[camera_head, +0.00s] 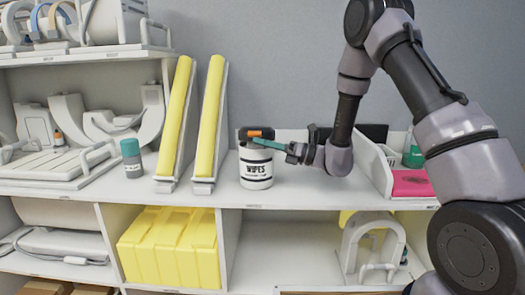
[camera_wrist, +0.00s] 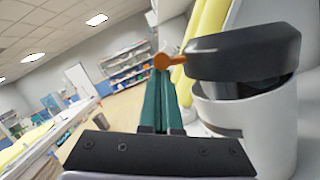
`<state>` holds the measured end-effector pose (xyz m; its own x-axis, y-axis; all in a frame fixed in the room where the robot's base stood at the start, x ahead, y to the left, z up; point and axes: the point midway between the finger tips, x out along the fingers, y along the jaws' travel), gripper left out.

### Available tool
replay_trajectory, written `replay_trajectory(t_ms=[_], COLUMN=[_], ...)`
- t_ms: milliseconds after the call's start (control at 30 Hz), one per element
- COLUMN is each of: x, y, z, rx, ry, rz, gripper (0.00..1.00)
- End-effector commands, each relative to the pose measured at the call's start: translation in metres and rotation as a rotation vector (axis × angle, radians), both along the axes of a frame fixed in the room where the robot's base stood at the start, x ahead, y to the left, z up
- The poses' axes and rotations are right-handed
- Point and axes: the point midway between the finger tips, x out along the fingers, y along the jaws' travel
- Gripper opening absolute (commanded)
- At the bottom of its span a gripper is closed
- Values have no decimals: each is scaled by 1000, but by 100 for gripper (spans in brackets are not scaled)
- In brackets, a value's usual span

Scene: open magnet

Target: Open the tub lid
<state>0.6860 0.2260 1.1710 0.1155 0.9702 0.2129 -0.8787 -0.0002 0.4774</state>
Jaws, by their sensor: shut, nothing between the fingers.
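The tub is a white wipes container (camera_head: 256,168) with black lettering, upright on the middle shelf. It also shows at the right of the wrist view (camera_wrist: 255,125). Its dark lid (camera_wrist: 245,52) has an orange tab (camera_wrist: 170,61) and appears raised, with a dark gap between it and the white rim. The lid (camera_head: 243,133) is small in the head view. My gripper (camera_head: 254,140) reaches in from the right, its teal fingers shut and empty at the lid. In the wrist view the fingers (camera_wrist: 158,75) end close by the orange tab; contact is unclear.
Two yellow-padded upright panels (camera_head: 210,118) stand left of the tub. A white bin (camera_head: 375,165) and a pink item (camera_head: 411,184) are to the right. Shelf space in front of the bin is clear.

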Motion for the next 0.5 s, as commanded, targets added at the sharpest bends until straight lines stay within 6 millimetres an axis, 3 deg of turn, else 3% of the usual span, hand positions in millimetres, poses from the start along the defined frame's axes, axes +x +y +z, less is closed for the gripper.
replay_trajectory(t_ms=[500], x=[36], y=[0], z=[75], rx=[1], ry=[477], rz=[-2], gripper=[0])
